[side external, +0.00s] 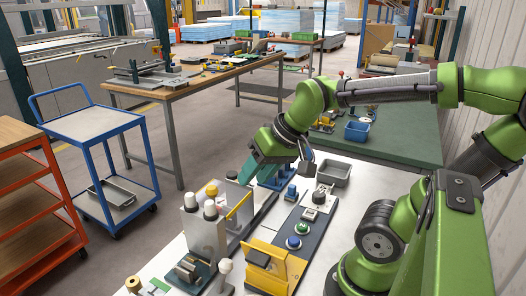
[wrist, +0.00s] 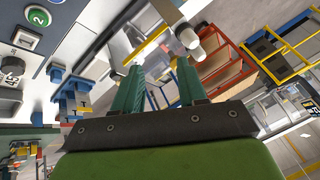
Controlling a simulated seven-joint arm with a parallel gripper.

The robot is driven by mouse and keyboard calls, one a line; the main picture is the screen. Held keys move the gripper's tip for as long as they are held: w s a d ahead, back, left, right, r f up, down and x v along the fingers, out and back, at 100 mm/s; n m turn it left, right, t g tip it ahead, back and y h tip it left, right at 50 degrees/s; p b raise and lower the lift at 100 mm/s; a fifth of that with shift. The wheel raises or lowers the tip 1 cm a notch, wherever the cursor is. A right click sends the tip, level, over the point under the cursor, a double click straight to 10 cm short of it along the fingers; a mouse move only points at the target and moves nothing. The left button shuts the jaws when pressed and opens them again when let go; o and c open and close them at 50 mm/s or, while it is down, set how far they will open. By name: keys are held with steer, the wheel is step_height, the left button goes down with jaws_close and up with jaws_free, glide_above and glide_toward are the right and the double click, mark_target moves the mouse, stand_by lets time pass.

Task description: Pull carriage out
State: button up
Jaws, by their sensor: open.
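A small grey bender model stands on the white table in the side external view. It has grey upright blocks (side external: 205,236) with white knobs, and a plate with a yellow edge (side external: 238,207) beside a dark rail (side external: 264,208). I cannot tell for sure which part is the carriage. My gripper (side external: 247,170), with teal fingers, is above the far end of this model, seemingly apart from it. In the wrist view my gripper (wrist: 158,65) has its fingers spread with nothing between them. White knobs (wrist: 207,38) and a yellow edge (wrist: 150,45) show beyond the fingertips.
A dark panel with a green button (side external: 302,228) and a blue button (side external: 293,242) lies right of the model. A yellow block (side external: 270,258) is near the front. Blue blocks (side external: 290,193) and a grey bin (side external: 334,174) stand behind. A blue trolley (side external: 95,124) is on the floor left.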

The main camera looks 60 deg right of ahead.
steer(key=w+d+m+g, duration=0.2)
steer(key=w+d, duration=0.3)
steer(key=d, duration=0.1)
steer(key=g, duration=0.3)
glide_toward(248, 188)
steer(key=w+d+r, duration=0.2)
steer(key=d, duration=0.4)
steer(key=shift+n, duration=0.3)
steer(key=a+f, duration=0.1)
steer(key=f, duration=0.4)
steer(key=w+a+f, duration=0.1)
steer(key=f, duration=0.4)
steer(key=w+f, duration=0.1)
steer(key=f, duration=0.4)
steer(key=shift+a+f, duration=0.4)
jaws_close()
